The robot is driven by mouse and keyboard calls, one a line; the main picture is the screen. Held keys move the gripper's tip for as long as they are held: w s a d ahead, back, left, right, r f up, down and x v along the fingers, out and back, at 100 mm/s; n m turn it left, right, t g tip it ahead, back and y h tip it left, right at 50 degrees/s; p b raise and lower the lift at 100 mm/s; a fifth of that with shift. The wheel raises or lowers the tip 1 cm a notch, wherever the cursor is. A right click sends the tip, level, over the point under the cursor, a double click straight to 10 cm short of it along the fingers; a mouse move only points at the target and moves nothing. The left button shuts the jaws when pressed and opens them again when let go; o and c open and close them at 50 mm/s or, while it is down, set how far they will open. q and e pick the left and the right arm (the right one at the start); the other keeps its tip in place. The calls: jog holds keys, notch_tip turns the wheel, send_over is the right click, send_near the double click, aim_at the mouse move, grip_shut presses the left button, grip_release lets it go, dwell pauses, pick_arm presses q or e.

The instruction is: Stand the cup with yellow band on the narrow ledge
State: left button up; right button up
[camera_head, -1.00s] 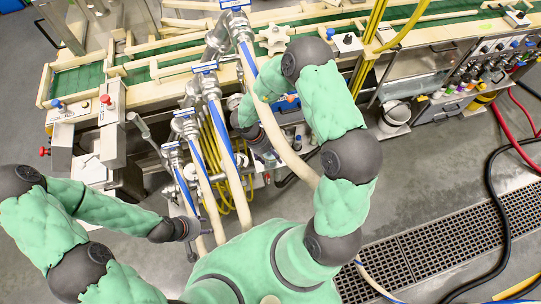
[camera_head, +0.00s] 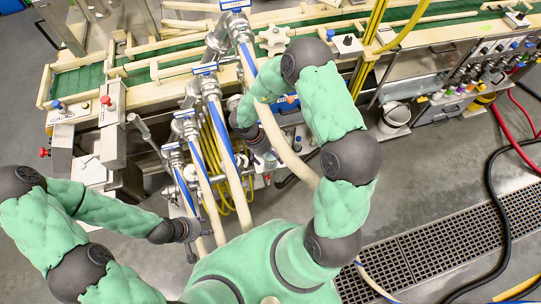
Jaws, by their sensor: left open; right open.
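My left gripper (camera_head: 191,234) is at the lower left, low beside the pale hoses. Its dark fingers are small and stand apart with nothing seen between them. A narrow ledge cannot be told for sure among the machine's front edges near my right gripper.
A conveyor with a green belt (camera_head: 85,78) runs along the back. Blue and pale hoses with valves stand between my arms. A floor grate (camera_head: 440,247) and loose cables lie at the lower right.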

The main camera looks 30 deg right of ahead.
jog(key=p+v, duration=0.2)
jog(key=v, duration=0.9)
jog(key=shift+r, duration=0.2)
jog(key=shift+f, duration=0.1)
dwell(0.8)
